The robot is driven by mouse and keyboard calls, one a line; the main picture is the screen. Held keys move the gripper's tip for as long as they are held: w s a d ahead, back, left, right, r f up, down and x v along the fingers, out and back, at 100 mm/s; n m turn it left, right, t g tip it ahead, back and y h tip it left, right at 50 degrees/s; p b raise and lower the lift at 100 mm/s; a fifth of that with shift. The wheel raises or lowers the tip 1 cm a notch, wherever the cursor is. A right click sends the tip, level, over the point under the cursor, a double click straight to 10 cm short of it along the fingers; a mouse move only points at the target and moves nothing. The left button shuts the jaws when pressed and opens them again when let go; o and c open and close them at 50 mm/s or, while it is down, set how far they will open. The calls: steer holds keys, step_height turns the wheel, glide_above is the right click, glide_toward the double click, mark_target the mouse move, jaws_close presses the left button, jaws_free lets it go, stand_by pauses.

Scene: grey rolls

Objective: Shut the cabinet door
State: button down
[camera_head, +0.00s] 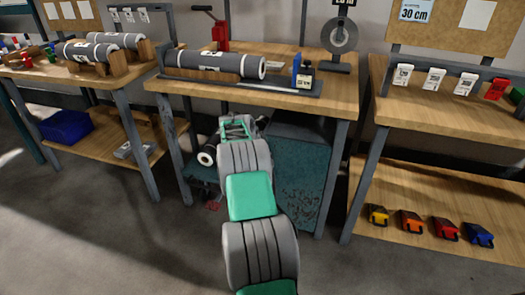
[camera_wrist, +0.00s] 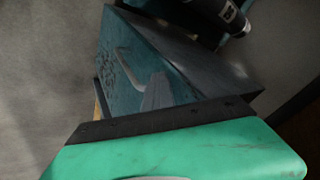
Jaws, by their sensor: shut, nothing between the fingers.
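The teal cabinet (camera_head: 300,178) stands under the middle workbench, partly hidden behind my arm in the head view. In the wrist view, a teal panel (camera_wrist: 128,80) with a pale bent handle (camera_wrist: 128,60) faces left, beside a dark grey top (camera_wrist: 200,62). I cannot tell how far the door stands open. My gripper (camera_wrist: 158,84) is shut and empty. Its grey fingertips overlap the teal panel, just right of the handle; contact is unclear. In the head view my gripper's green end reaches under the bench front, and its fingertips are hidden.
The middle workbench (camera_head: 330,92) overhangs the cabinet, with a large grey roll (camera_head: 215,63) on top. A small roll (camera_head: 207,155) lies below, left of my arm. A bench leg (camera_head: 330,180) stands right of the cabinet. The floor (camera_head: 130,235) in front is clear.

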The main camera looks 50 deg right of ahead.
steer(key=shift+w+d+r, duration=0.2)
steer(key=shift+d+r, duration=0.1)
steer(key=shift+r, duration=0.15)
steer(key=s+a+r+n+t+y+p, duration=0.25)
steer(key=a+r+n+p, duration=1.05)
steer(key=a+r, duration=1.7)
steer(key=s+a+r+n+y+p, duration=0.1)
steer(key=s+a+r+n+p, duration=0.2)
steer(key=s+a+p, duration=0.2)
steer(key=s+a+r+n+y+p, duration=0.2)
steer(key=s+a+r+n+p, duration=0.1)
steer(key=s+a, duration=0.5)
steer(key=s+a+r+n+g+y+p, duration=0.1)
steer(key=s+a+r+n+p, duration=0.2)
steer(key=a, duration=0.7)
steer(key=s+n+p, duration=0.2)
steer(key=s+p, duration=0.1)
steer(key=p, duration=0.1)
steer(key=shift+s+a+p, duration=0.15)
steer(key=shift+s+p, duration=0.2)
